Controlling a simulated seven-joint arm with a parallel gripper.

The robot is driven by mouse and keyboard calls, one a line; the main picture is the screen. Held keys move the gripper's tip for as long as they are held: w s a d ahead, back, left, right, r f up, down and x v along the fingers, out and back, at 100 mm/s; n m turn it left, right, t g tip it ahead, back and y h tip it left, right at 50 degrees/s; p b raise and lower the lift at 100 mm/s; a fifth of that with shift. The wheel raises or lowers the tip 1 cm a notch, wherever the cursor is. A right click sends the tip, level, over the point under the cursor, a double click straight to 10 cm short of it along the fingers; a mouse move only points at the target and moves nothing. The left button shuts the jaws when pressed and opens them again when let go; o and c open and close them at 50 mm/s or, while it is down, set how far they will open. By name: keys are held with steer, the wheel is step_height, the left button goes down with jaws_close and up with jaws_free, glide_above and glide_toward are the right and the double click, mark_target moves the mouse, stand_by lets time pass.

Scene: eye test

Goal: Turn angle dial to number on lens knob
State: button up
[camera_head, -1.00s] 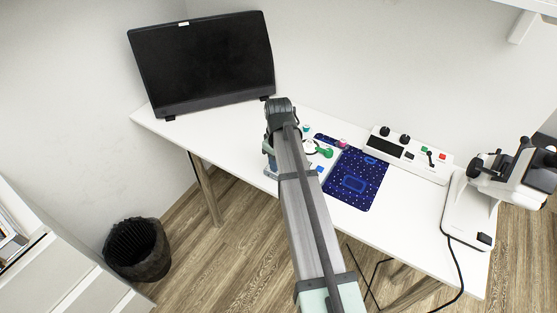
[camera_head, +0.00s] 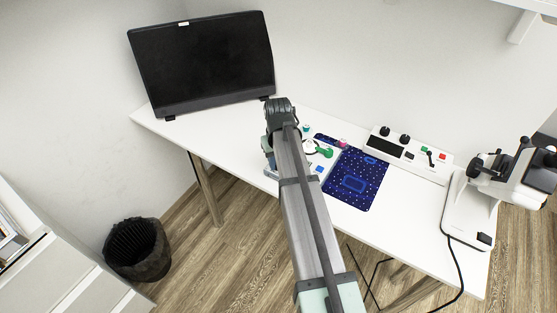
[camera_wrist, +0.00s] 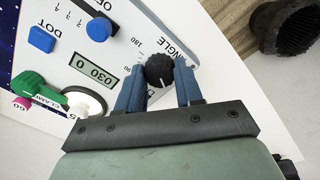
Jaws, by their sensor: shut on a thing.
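In the wrist view, the black angle dial (camera_wrist: 159,71) with a white pointer line sits beside a printed ANGLE label and scale marks including 180. My gripper (camera_wrist: 159,66) has its two blue fingers shut on the dial from both sides. A small display (camera_wrist: 91,80) to the left shows digits that look like 030 and 0. In the head view my arm hides the dial and fingertips.
A blue knob (camera_wrist: 98,29), a blue DOT button (camera_wrist: 42,38), a green clamp lever (camera_wrist: 37,87) and a white ring (camera_wrist: 88,101) are close to the dial. In the head view, a dark blue mat (camera_head: 355,180), a control box (camera_head: 410,155) and a monitor (camera_head: 203,62) share the desk.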

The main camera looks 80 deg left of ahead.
steer(key=shift+m, duration=1.5)
steer(key=o, duration=1)
steer(key=shift+o, duration=0.2)
step_height(320, 180, up, 14)
steer(key=shift+f, duration=0.1)
